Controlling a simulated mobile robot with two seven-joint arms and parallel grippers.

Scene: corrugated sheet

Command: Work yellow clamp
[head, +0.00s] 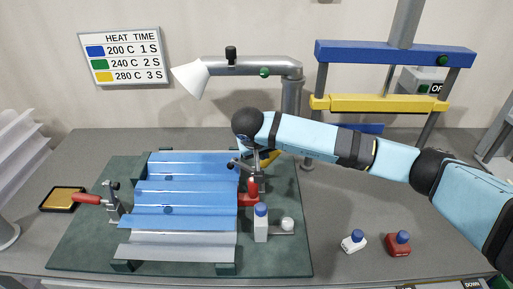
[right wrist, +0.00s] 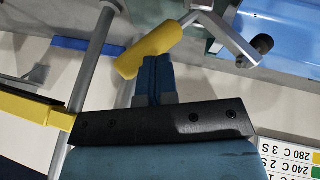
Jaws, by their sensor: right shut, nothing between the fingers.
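The yellow clamp's handle (head: 269,160) shows at the back right corner of the blue corrugated sheet (head: 185,192), partly behind my right arm. In the right wrist view the yellow handle (right wrist: 150,50) slants across the top, joined to a grey metal arm (right wrist: 215,28). My right gripper (right wrist: 155,62) is shut and empty, its blue fingertips right at the handle's edge; I cannot tell whether they touch it. In the head view the fingers are hard to make out below the dark wrist. My left gripper is not in view.
Red-handled clamps stand at the sheet's left (head: 88,199) and right (head: 250,191). A blue-capped white bottle (head: 261,226) stands in front on the green mat (head: 75,250). Two small bottles sit right. A lamp arm (head: 245,66) and a frame with a yellow bar (head: 380,103) stand behind.

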